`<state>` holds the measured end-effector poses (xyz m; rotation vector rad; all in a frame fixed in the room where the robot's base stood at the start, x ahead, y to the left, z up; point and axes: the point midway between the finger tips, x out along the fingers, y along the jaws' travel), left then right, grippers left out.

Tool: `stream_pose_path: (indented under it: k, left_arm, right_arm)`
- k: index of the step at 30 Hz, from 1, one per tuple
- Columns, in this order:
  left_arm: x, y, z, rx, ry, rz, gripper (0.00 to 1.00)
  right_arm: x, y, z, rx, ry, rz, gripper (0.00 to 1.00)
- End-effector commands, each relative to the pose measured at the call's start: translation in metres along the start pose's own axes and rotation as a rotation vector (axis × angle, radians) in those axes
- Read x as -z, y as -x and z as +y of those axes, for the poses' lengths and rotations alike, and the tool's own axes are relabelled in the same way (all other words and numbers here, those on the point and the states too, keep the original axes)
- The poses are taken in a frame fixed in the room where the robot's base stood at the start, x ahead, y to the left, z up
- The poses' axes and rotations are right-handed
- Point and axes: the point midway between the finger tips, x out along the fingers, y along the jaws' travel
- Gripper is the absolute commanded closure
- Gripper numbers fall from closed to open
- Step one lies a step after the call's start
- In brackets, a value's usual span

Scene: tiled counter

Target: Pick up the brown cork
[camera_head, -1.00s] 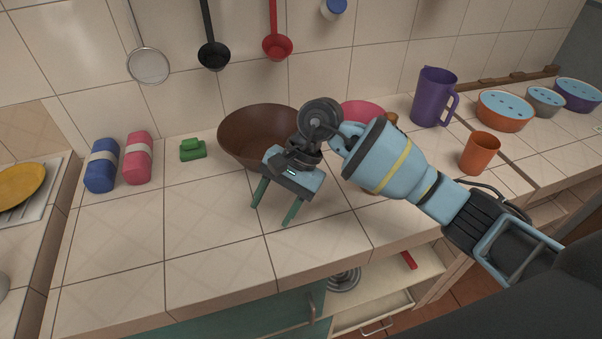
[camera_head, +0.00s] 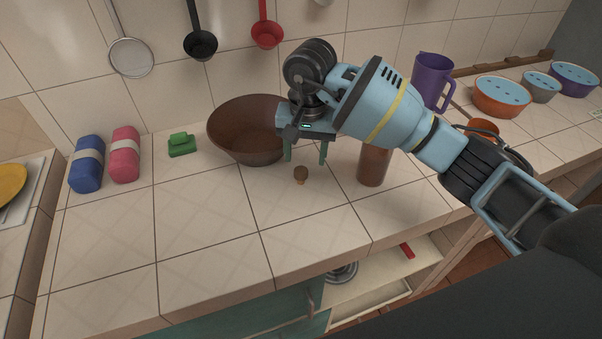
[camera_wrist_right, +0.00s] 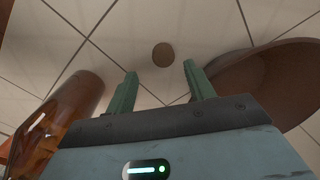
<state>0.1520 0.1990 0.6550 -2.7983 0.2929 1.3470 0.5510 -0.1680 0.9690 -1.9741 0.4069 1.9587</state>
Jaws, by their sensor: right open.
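The brown cork (camera_head: 301,174) stands on the counter tiles in front of the brown bowl. In the right wrist view the cork (camera_wrist_right: 163,55) lies ahead of and between the two green fingers, apart from them. My right gripper (camera_head: 306,160) is open and empty, with its fingers pointing down just behind and above the cork in the head view. It also shows in the right wrist view (camera_wrist_right: 160,82). My left gripper is not in view.
The brown bowl (camera_head: 236,146) is close on the gripper's left, and a brown cylindrical container (camera_head: 374,166) stands on its right. A purple jug (camera_head: 430,80) and an orange cup (camera_head: 484,127) are further right. The front counter tiles are clear.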

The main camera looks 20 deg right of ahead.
Motion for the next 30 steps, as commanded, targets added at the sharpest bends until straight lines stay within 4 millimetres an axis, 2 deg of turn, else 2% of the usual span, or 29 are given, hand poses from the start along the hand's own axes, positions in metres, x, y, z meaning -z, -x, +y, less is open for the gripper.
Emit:
stream_pose_path:
  k: [5,9,15,23,30]
  left_arm:
    - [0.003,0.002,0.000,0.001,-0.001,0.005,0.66]
    - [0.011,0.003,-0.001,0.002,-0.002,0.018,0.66]
    - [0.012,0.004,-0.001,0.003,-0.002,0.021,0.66]
    - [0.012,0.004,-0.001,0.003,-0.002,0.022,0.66]
    - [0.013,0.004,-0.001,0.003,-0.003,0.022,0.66]
  right_arm:
    - [-0.004,-0.010,-0.003,0.001,0.002,-0.003,0.46]
    - [-0.008,-0.029,-0.007,0.002,0.001,-0.003,0.46]
    - [-0.006,-0.050,-0.006,0.001,-0.001,-0.001,0.46]
    - [-0.006,-0.052,-0.006,0.001,0.000,-0.001,0.46]
    - [-0.006,-0.052,-0.006,0.001,0.000,-0.001,0.77]
